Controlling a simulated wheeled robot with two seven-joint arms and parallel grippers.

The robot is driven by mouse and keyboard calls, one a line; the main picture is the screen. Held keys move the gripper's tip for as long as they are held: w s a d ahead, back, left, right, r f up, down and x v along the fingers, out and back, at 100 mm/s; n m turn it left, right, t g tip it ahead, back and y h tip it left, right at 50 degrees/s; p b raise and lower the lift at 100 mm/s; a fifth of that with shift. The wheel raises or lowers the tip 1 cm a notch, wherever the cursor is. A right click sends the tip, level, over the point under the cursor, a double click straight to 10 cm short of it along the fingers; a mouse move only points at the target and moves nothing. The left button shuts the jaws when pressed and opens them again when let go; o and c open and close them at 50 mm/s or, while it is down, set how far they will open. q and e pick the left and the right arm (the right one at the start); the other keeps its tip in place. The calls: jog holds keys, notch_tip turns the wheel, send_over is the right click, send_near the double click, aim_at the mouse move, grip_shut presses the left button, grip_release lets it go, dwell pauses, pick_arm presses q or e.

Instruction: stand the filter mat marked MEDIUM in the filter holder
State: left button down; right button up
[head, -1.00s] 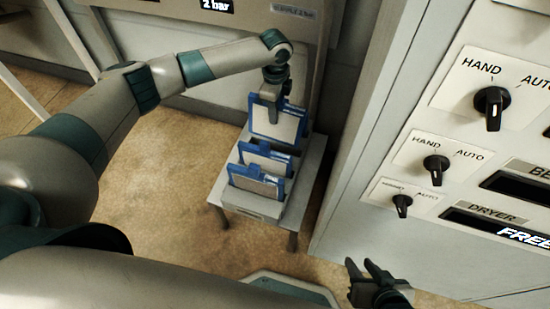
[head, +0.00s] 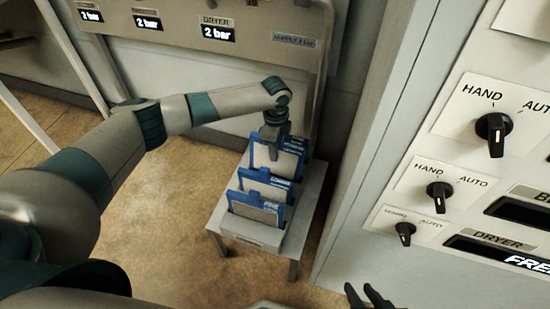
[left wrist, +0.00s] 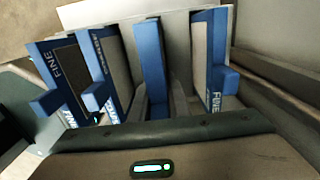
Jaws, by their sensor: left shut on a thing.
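In the left wrist view, blue mats stand left and right of a central blue edge (left wrist: 151,60); the leftmost (left wrist: 65,75) reads FINE. My right gripper (head: 368,297) is open and empty at the bottom edge.
The holder is on a small grey table (head: 306,205). A tall cabinet with HAND/AUTO knobs (head: 440,195) stands close on its right. A panel with pressure displays (head: 218,34) is behind. Open floor (head: 160,210) lies to the left.

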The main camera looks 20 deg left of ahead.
pick_arm(q)
notch_tip(320, 180, down, 4)
jog(key=shift+r, duration=0.1)
jog(key=shift+f, duration=0.65)
jog(key=c, duration=1.7)
grip_release()
jog(key=shift+r, duration=0.1)
